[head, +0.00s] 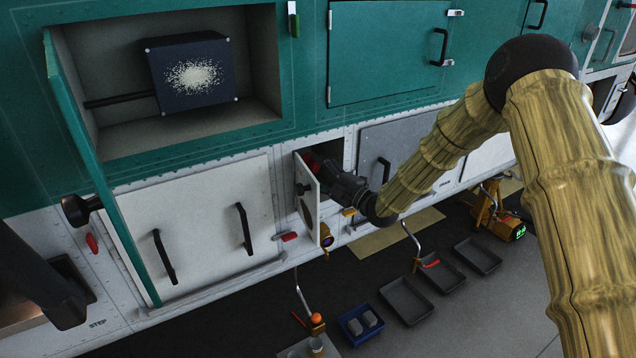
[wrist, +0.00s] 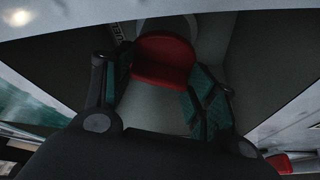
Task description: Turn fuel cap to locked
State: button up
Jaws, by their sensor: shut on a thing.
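The fuel cap (wrist: 164,58) is a red piece inside a small recess, seen in the wrist view between my fingers. In the head view a little of the red cap (head: 313,163) shows in the small open compartment, mostly hidden by my gripper and the door. My gripper (wrist: 158,75) reaches into the recess and is shut on the red cap, one green-padded finger on each side. In the head view my gripper (head: 343,184) enters the compartment from the right. The cap's markings and its locked position cannot be read.
The small white door (head: 308,192) stands open left of my gripper. A large green door (head: 95,170) hangs open at the left, beside a bay with a dark box (head: 190,72). Trays (head: 406,299) and a blue bin (head: 361,323) lie on the floor below.

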jog(key=m+b, duration=0.2)
jog(key=m+t+b, duration=0.1)
jog(key=b, duration=0.1)
jog(key=shift+a+f+m+t, duration=0.2)
jog(key=shift+m+t, duration=0.1)
jog(key=shift+m, duration=0.1)
jog(key=m+t+b, duration=0.2)
jog(key=m+b, duration=0.2)
jog(key=shift+r+m+b, duration=0.15)
jog(key=shift+m+b, duration=0.15)
jog(key=m+h+b, duration=0.1)
jog(key=m, duration=0.1)
jog(key=m+t+b, duration=0.1)
jog(key=m, duration=0.1)
jog(key=m+t+h+b, duration=0.1)
jog(key=m, duration=0.1)
jog(key=shift+a+r+h+b, duration=0.1)
jog(key=shift+r+h+b, duration=0.15)
jog(key=shift+h+b, duration=0.05)
jog(key=shift+r+m+t+h+b, duration=0.2)
jog(key=shift+m+t+h+b, duration=0.45)
jog(key=shift+m, duration=0.95)
jog(key=shift+r, duration=0.1)
jog(key=o, duration=1)
jog(key=shift+w+a, duration=0.1)
jog(key=shift+c, duration=0.2)
jog(key=shift+o, duration=0.3)
jog(key=shift+f, duration=0.4)
